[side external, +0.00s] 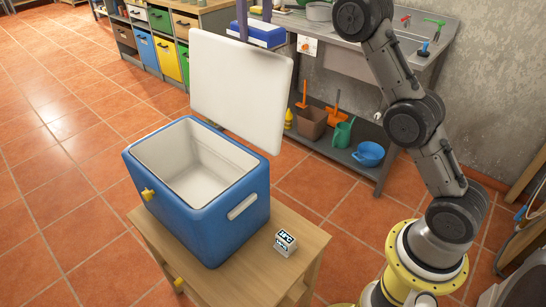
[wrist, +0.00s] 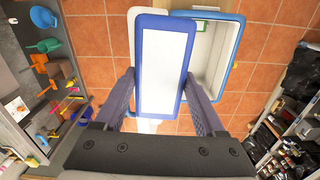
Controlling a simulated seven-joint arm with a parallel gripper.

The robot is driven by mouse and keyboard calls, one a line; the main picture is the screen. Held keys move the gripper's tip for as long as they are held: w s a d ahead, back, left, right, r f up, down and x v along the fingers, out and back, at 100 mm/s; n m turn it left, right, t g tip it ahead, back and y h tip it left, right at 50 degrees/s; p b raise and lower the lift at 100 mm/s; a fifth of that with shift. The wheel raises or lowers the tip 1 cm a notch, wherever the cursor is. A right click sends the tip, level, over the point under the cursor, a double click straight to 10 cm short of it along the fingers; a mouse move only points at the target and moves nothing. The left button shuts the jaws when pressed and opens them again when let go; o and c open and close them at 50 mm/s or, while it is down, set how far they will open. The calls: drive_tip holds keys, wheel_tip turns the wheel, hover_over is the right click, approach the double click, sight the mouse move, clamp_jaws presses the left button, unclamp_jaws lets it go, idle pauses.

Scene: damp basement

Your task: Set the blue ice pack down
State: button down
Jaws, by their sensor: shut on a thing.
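The blue ice pack (wrist: 163,65), a flat slab with a blue rim and a pale face, is between the two fingers of my gripper (wrist: 161,82) in the wrist view. My gripper is shut on it. In the side view the ice pack (side external: 258,34) is high up at the top, partly hidden by the white lid, and my gripper (side external: 254,20) is cut off by the frame edge. In the wrist view the cooler (wrist: 236,48) is partly behind the ice pack.
The white cooler lid (side external: 238,88) stands raised behind the cooler. A small labelled white box (side external: 285,243) sits on the table, right of the cooler. A sink bench (side external: 345,60) with a lower shelf of tools and a blue bowl (side external: 369,154) stands behind. The floor at left is clear.

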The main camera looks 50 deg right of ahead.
drive_tip(key=s+d+f+m, duration=0.2)
drive_tip(key=s+d, duration=0.1)
drive_tip(key=d, duration=0.5)
drive_tip(key=s+d+f+m, duration=0.1)
drive_tip(key=s+d+m, duration=0.15)
drive_tip(key=d, duration=0.65)
drive_tip(key=s+d+f+m, duration=0.1)
drive_tip(key=s+d+f, duration=0.25)
drive_tip(key=s, duration=0.25)
drive_tip(key=s+d+f+m, duration=0.2)
drive_tip(key=s+d+f, duration=0.15)
drive_tip(key=s, duration=0.25)
wheel_tip(320, 180, up, 6)
drive_tip(key=w+a+n, duration=0.3)
drive_tip(key=a+n, duration=0.8)
drive_tip(key=a, duration=1.1)
drive_tip(key=s+a+n, duration=0.7)
drive_tip(key=s+a, duration=0.1)
drive_tip(key=a, duration=0.2)
drive_tip(key=s+a+n, duration=0.7)
drive_tip(key=a+n, duration=0.1)
drive_tip(key=a, duration=0.2)
wheel_tip(320, 180, down, 40)
drive_tip(key=shift+w+r+m, duration=0.15)
drive_tip(key=shift+r+m, duration=0.1)
drive_tip(key=shift+m, duration=0.1)
